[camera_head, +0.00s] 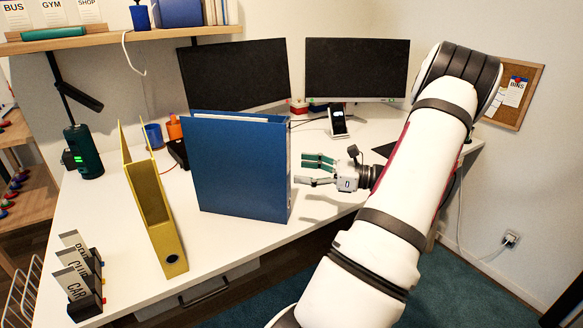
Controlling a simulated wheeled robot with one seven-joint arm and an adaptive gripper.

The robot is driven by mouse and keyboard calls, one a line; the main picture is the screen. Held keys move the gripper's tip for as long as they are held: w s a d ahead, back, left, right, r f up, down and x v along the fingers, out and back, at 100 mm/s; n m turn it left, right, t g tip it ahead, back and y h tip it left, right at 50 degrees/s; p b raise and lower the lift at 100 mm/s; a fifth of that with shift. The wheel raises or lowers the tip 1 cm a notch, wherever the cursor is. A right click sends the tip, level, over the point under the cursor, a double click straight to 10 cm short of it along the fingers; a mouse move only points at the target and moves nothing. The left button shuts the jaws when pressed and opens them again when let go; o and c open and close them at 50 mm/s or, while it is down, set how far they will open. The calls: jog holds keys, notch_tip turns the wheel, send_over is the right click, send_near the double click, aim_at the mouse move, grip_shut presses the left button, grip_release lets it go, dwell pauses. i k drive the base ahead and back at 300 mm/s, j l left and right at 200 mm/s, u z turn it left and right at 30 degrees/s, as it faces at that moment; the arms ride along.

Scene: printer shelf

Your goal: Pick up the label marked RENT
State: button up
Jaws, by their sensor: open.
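A small dark stand (88,306) with several white labels is on the desk at the lower left. The front label reads CAR and the one behind it CLUB. The rearmost label (72,240) is partly covered by those in front; its visible letters look like RENT. My gripper (306,170) is open and empty, pointing left just right of the blue binder. It is far to the right of the labels.
A blue binder (238,165) and an open yellow file (152,205) stand upright between my gripper and the labels. Two monitors (357,70) and a phone on a stand (338,121) are behind. Labels BUS, GYM and SHOP hang above the upper-left shelf (120,38).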

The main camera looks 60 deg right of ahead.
aim_at(70, 238)
jog(key=k+l, duration=0.15)
jog(key=l, duration=0.2)
jog(key=k+l, duration=0.15)
jog(key=l, duration=0.2)
jog(key=k+l, duration=0.15)
jog(key=l, duration=0.2)
